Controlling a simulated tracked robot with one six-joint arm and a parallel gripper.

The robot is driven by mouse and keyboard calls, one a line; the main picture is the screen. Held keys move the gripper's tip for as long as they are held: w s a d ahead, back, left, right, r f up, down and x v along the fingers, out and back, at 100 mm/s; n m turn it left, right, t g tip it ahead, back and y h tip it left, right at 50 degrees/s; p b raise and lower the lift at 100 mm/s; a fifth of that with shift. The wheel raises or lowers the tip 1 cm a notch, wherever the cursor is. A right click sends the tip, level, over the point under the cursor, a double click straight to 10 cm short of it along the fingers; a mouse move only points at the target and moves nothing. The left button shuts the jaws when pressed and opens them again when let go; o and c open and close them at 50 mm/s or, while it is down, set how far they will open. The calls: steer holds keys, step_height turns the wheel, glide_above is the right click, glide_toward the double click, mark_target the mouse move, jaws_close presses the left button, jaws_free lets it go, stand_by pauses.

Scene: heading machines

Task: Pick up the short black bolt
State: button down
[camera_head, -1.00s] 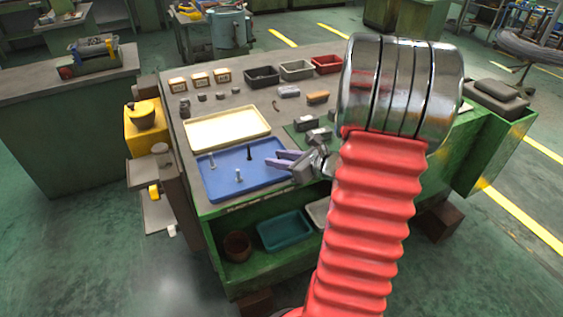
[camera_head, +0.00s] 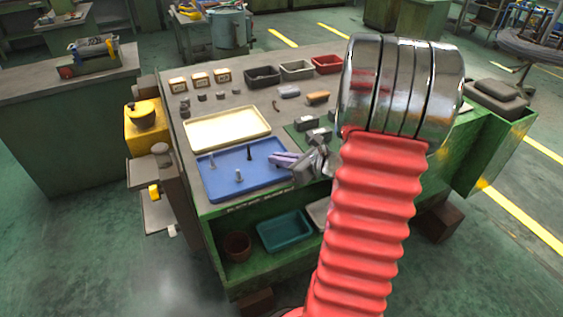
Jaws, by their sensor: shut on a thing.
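My gripper (camera_head: 284,160) has purple fingers closed together at the right side of the blue tray (camera_head: 215,185). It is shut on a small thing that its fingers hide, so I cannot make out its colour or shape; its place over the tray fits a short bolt. A black bolt (camera_head: 249,153) stands upright in the tray, apart from the fingers and to their left. I cannot tell its length class from here. Two silver bolts also stand in the tray, one at the left (camera_head: 211,163) and one nearer the front (camera_head: 238,175).
A cream tray (camera_head: 227,128) lies behind the blue one. A teal tray (camera_head: 284,231) sits on the shelf below. My arm hides the bench's right part.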

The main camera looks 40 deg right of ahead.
stand_by(0.3)
step_height(320, 180, up, 10)
stand_by(0.7)
stand_by(0.4)
